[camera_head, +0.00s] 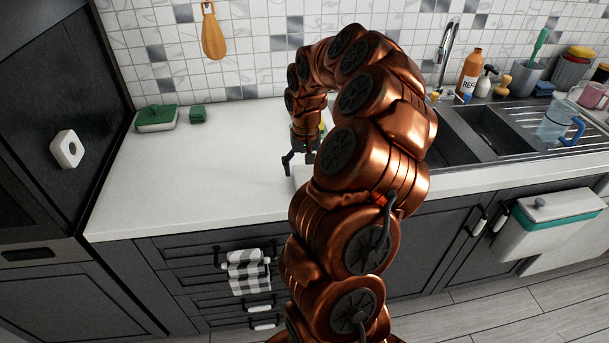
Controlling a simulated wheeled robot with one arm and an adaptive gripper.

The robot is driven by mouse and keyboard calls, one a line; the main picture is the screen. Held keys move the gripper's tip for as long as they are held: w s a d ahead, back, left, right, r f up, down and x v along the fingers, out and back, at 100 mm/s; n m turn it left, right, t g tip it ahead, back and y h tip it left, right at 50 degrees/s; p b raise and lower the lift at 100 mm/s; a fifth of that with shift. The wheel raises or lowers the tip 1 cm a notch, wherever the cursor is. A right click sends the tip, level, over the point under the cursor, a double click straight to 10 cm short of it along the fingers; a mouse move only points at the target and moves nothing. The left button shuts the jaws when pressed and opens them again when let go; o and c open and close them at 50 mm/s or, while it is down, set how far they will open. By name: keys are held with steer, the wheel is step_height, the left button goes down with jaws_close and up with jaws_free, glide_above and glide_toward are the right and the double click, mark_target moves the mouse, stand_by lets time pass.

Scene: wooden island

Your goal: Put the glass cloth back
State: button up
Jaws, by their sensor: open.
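A black-and-white checked cloth (247,271) hangs over a drawer handle on the front of the dark cabinet, below the counter. I cannot tell whether it is the glass cloth. My gripper (299,162) is open, pointing down over the white counter (205,165), near the left side of the sink. A pale patch lies right by its fingers, mostly hidden by my arm; I cannot tell what it is. I see nothing held between the fingers.
A green-lidded container (157,119) and a small green block (197,114) sit at the back left. The sink (446,140), a tap (446,50), bottles and a blue-handled jug (556,124) are at right. The counter's left half is mostly clear.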

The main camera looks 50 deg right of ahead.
mark_target(303, 176)
step_height(303, 176, up, 10)
steer(key=b, duration=0.2)
steer(key=shift+f, duration=0.2)
steer(key=s+a+r+n, duration=0.2)
steer(key=a+n, duration=0.1)
steer(key=a, duration=0.8)
steer(key=s+a+r+n, duration=0.1)
steer(key=s+a+n, duration=0.15)
steer(key=a, duration=0.85)
steer(key=s+a+f+n+g, duration=0.1)
steer(key=s+a+f, duration=0.2)
steer(key=s, duration=0.6)
steer(key=s+a+f+n, duration=0.1)
steer(key=s+a+f, duration=0.1)
steer(key=s+a, duration=0.5)
steer(key=s, duration=0.3)
steer(key=shift+a+f+g, duration=0.3)
steer(key=shift+f+g, duration=0.1)
